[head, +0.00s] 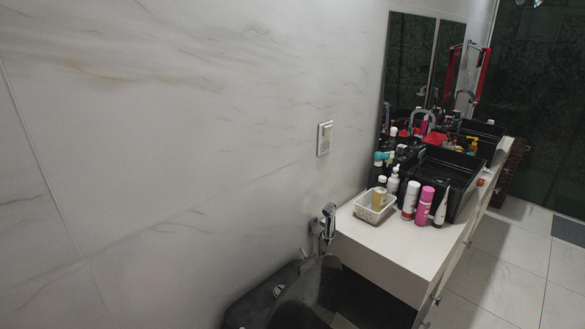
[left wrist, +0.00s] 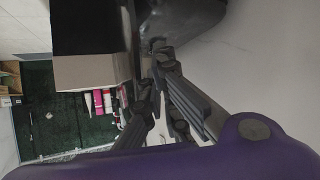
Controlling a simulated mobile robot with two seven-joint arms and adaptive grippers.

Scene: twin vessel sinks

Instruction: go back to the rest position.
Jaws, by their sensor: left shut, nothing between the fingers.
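My left gripper (left wrist: 158,68) shows in the left wrist view, with its dark fingers shut and nothing between them. It is not in the head view. The fingers overlap the view of a pale counter end (left wrist: 92,71) and a dark grey form (left wrist: 185,20) behind them, apparently without contact. My right gripper is in neither view. In the head view the white counter (head: 385,247) carries a near black vessel sink (head: 437,180) and another black sink (head: 482,132) farther back.
A white basket (head: 368,211), a pink bottle (head: 425,206) and several other bottles crowd the counter's near part. A black toilet (head: 283,299) stands before the counter below a wall sprayer (head: 328,222). A marble wall (head: 190,140) rises at left.

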